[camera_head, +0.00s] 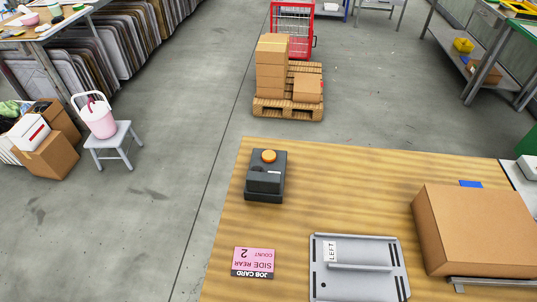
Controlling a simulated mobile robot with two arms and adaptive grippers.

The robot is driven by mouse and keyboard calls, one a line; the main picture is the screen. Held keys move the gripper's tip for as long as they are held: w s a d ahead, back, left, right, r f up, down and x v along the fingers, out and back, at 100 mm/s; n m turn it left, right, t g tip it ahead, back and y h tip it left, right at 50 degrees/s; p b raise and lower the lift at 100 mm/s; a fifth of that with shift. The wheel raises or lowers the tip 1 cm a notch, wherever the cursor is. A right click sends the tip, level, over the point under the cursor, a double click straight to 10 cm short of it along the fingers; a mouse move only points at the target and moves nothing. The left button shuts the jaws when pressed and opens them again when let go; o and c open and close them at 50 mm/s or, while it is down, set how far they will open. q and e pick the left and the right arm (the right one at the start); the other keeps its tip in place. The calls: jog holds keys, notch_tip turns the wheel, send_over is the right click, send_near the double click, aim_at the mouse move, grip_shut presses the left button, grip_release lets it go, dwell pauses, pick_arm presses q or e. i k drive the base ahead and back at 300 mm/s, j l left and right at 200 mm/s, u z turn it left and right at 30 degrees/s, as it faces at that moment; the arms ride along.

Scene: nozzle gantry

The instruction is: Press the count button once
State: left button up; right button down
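A dark grey box (264,184) stands on the wooden table near its far left corner. A round orange button (268,156) sits on the far end of its top, and I take this to be the count button. Nothing touches or covers the button. Neither of my grippers shows in the head view.
A grey metal plate (358,282) labelled "LEFT" lies on the wooden table (330,205). A large cardboard box (475,230) occupies the right side, with a small blue piece (471,184) behind it. The tabletop around the button box is clear. A loaded pallet (287,113) stands on the floor beyond.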

aim_at(267, 156)
jog(key=k+j+z, duration=0.1)
jog(key=k, duration=0.2)
jog(key=k+j+z, duration=0.15)
jog(key=j, duration=0.25)
jog(key=k+j+z, duration=0.2)
jog(key=j, duration=0.2)
jog(key=j+z, duration=0.15)
jog(key=j, duration=0.25)
jog(key=i+j+z, duration=0.15)
jog(key=j, duration=0.2)
jog(key=i+j+z, duration=0.1)
jog(key=j, duration=0.25)
jog(key=i+j+z, duration=0.15)
jog(key=j, duration=0.25)
jog(key=i, duration=0.1)
